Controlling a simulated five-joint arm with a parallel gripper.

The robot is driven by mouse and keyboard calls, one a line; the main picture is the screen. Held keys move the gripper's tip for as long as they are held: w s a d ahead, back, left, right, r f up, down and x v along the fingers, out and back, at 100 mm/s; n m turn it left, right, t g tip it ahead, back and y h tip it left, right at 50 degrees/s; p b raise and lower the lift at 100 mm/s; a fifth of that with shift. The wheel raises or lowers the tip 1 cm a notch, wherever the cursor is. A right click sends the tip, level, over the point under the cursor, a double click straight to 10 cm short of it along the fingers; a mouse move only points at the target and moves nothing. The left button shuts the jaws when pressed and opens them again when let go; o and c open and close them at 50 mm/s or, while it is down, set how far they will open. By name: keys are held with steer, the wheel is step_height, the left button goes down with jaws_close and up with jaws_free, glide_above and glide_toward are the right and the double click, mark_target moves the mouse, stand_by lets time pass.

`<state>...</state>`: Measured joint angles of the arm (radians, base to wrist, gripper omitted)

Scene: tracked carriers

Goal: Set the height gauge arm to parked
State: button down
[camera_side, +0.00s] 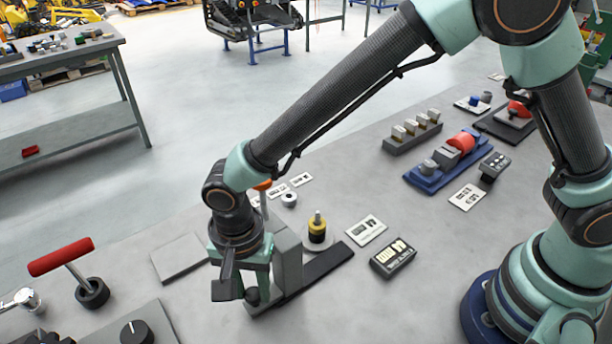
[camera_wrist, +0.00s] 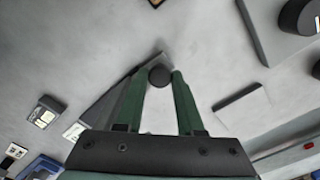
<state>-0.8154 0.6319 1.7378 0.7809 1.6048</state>
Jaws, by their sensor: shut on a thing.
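The height gauge seems to be the grey upright block (camera_side: 288,258) on a long dark base (camera_side: 322,264) at the front middle of the bench. My gripper (camera_side: 252,284) points down at its left side, with its fingers around a dark round knob (camera_side: 252,297). In the wrist view the black knob (camera_wrist: 160,75) sits between the two green fingertips, and my gripper (camera_wrist: 161,80) is shut on it. The gauge's base (camera_wrist: 98,108) slants behind the left finger. My wrist and fingers hide much of the gauge, and its arm's setting cannot be read.
A yellow-and-black post (camera_side: 317,229), a label card (camera_side: 366,230) and a dark display box (camera_side: 393,257) stand right of the gauge. A grey plate (camera_side: 180,258) and a red-handled lever (camera_side: 62,257) are left. A blue fixture (camera_side: 448,165) is farther right.

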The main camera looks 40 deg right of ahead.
steer(key=shift+a, duration=0.4)
steer(key=c, duration=0.6)
jaws_free()
steer(key=shift+c, duration=0.2)
steer(key=shift+o, duration=0.5)
steer(key=shift+d, duration=0.1)
step_height(320, 180, up, 12)
steer(key=shift+r, duration=0.15)
